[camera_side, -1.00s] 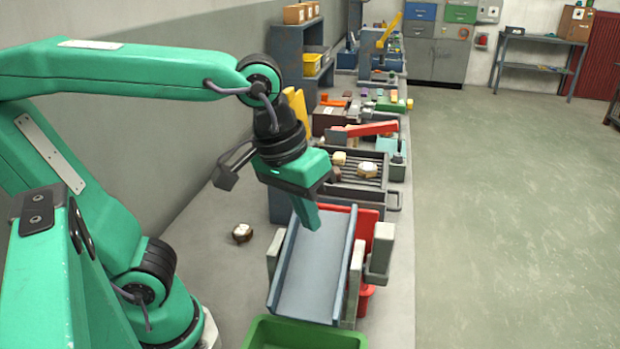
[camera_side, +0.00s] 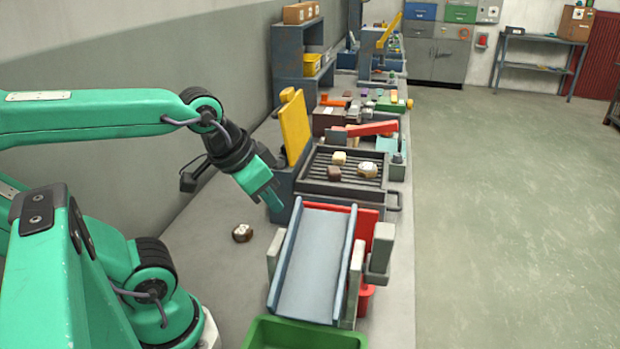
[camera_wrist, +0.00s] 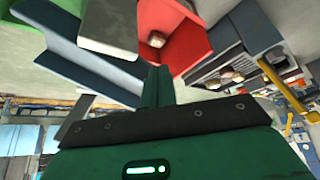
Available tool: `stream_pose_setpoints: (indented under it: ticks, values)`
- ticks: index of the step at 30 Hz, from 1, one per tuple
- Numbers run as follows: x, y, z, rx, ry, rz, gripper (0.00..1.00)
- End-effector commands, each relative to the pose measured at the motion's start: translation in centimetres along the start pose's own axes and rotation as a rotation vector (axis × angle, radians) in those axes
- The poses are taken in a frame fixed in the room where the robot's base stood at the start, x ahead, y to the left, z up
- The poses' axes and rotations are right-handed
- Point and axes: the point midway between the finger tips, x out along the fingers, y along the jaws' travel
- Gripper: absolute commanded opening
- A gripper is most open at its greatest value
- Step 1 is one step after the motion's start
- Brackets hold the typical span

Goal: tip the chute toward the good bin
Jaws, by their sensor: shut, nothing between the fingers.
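The blue-grey chute (camera_side: 315,262) is a channel with raised sides, held between grey posts. Its near end is low, by the green bin (camera_side: 305,330) at the bottom of the side view. A red bin (camera_side: 366,296) shows partly behind the chute. In the wrist view the chute (camera_wrist: 85,58) is at upper left, and the red bin (camera_wrist: 180,35) beside it holds a brown piece. My gripper (camera_side: 274,204) is shut and empty, left of the chute's far end and apart from it in the side view. Its fingers (camera_wrist: 156,84) also show in the wrist view.
A dark grill rack (camera_side: 345,190) with a few brown and cream pieces stands beyond the chute, with a yellow upright panel (camera_side: 295,125) at its left. A brown-and-white piece (camera_side: 242,233) lies on the grey bench (camera_side: 215,262).

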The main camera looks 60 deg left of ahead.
Motion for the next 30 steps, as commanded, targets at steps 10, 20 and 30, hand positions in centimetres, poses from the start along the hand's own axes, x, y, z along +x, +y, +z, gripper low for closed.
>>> stream_pose_setpoints:
  ticks: [10,20,30]
  values:
    - [-0.2,0.3,-0.4,-0.022,-0.009,0.007,0.47]
    - [-1.5,3.1,-3.5,-0.17,-0.107,0.041,0.47]
    - [-3.5,9.6,-8.2,-0.439,-0.295,0.011,0.47]
